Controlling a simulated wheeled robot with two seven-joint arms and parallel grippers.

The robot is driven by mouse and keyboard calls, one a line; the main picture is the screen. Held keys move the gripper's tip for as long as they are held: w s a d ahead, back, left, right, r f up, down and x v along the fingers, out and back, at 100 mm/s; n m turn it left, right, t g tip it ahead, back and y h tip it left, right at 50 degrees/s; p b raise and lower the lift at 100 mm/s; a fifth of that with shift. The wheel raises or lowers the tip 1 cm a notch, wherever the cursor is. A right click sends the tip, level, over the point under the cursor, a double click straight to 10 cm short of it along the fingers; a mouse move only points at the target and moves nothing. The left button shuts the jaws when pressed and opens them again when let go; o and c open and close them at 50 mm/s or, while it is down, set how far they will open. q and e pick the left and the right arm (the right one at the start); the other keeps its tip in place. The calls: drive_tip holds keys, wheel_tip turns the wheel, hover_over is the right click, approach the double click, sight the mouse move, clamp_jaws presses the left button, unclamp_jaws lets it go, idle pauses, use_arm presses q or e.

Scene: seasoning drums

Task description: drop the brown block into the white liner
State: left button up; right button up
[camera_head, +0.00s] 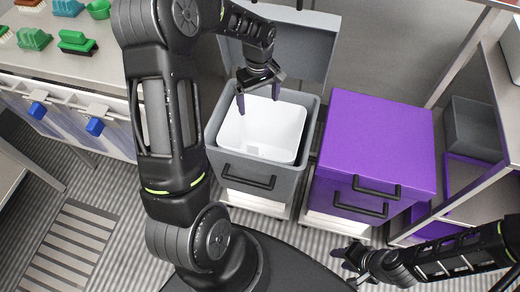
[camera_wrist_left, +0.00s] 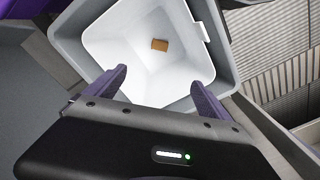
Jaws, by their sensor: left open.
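The white liner (camera_head: 286,130) sits inside a grey bin (camera_head: 212,128) whose lid is tipped open behind it. It also shows in the left wrist view (camera_wrist_left: 110,45). The brown block (camera_wrist_left: 160,45) lies inside the liner, on its bottom, in the left wrist view. In the head view I do not see the block. My left gripper (camera_head: 258,95) is above the liner's far left part, open and empty, with its fingers (camera_wrist_left: 160,83) apart. My right gripper (camera_head: 345,262) is low at the right, near the floor and away from the bins; its jaws are too unclear to judge.
A purple bin (camera_head: 380,130) with a closed lid stands right of the grey bin. The grey lid (camera_head: 305,45) stands up behind the liner. A counter (camera_head: 50,65) with green brushes is at the left. A metal shelf (camera_head: 490,110) is at the right.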

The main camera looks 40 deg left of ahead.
use_arm(q)
wheel_tip(320, 180, up, 7)
idle(0.3)
idle(0.8)
